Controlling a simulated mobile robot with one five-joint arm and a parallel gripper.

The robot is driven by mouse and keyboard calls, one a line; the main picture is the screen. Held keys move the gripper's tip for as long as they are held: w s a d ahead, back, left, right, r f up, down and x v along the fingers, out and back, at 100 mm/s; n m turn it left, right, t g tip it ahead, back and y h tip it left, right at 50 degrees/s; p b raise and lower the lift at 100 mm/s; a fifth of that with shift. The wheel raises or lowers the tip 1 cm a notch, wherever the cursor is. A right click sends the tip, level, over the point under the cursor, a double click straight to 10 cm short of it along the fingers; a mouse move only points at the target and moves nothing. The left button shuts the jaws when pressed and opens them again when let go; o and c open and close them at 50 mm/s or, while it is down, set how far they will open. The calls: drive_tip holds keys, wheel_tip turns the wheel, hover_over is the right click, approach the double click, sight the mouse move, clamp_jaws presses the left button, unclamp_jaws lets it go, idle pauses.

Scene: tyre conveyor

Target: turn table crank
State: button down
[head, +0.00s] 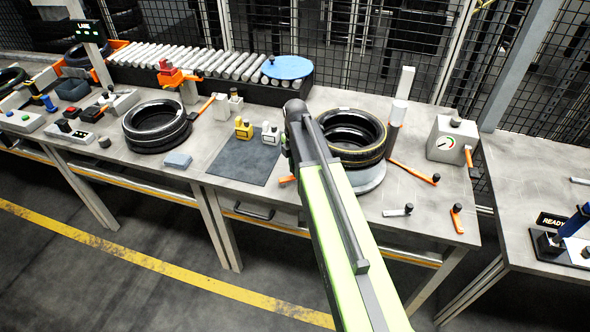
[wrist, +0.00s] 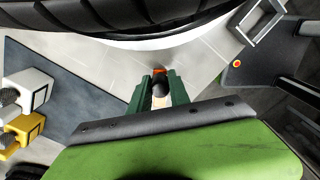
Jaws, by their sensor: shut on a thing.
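A tyre with a yellow line (head: 352,137) lies flat on a round grey turntable (head: 370,178) on the workbench. In the wrist view the tyre (wrist: 120,14) and the turntable's pale rim (wrist: 165,42) fill the top edge. My gripper (wrist: 160,87) has its green fingers closed on the crank's dark knob (wrist: 160,90), just in front of the turntable. An orange part of the crank (wrist: 160,71) shows beyond the fingertips. In the head view an orange end (head: 287,179) shows left of my arm; my arm hides the fingers and most of the crank.
A second tyre (head: 156,127) is further left. A gauge box (head: 452,140) and loose handles stand right. A roller conveyor (head: 190,62) runs behind.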

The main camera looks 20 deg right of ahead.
drive_tip(key=c, duration=1.2)
unclamp_jaws()
drive_tip(key=shift+r, duration=0.1)
wheel_tip(320, 180, up, 17)
drive_tip(key=p, duration=1.7)
